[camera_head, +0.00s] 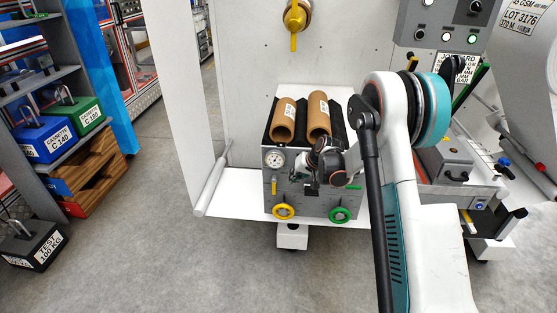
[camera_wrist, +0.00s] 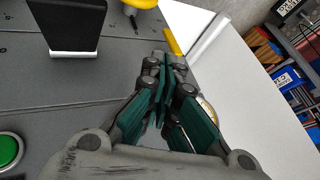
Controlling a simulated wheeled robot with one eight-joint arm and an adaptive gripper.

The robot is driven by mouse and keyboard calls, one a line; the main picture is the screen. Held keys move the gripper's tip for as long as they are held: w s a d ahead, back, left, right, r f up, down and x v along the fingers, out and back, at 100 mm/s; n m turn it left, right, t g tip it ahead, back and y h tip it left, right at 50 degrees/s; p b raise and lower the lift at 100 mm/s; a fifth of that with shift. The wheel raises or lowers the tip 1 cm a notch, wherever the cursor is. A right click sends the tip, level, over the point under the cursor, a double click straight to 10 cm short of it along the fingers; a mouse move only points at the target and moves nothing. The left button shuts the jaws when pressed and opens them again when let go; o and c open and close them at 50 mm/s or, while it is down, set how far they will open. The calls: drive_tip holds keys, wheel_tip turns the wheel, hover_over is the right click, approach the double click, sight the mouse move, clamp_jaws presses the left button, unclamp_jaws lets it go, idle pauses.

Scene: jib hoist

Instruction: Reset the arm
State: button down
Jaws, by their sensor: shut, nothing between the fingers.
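My arm reaches in from the lower right of the head view and bends down toward a grey panel box (camera_head: 306,200). My gripper (camera_head: 328,176) is in front of that box's face, beside the gauge (camera_head: 274,159). In the wrist view my gripper (camera_wrist: 165,68) has its green-padded fingers together with nothing between them. A yellow lever (camera_wrist: 172,42) shows just past the fingertips. I cannot tell whether the fingers touch anything.
Two brown cardboard cores (camera_head: 284,119) lie on top of the box. A yellow handwheel (camera_head: 284,211) and a green handwheel (camera_head: 340,214) sit low on its face. Shelves with blue and green weights (camera_head: 41,139) stand left. Grey floor (camera_head: 165,250) between is open.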

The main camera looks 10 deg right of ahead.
drive_tip(key=s+a+r+n+h, duration=0.1)
drive_tip(key=s+a+r, duration=0.1)
drive_tip(key=s+r, duration=0.8)
drive_tip(key=s+a+r+h, duration=0.1)
drive_tip(key=s+r, duration=0.6)
drive_tip(key=r, duration=0.6)
drive_tip(key=s+r+n+t+h, duration=0.1)
drive_tip(key=s+r, duration=0.1)
drive_tip(key=s, duration=2.5)
drive_tip(key=shift+s+a+h, duration=0.15)
drive_tip(key=shift+a+h, duration=0.05)
drive_tip(key=shift+h, duration=0.2)
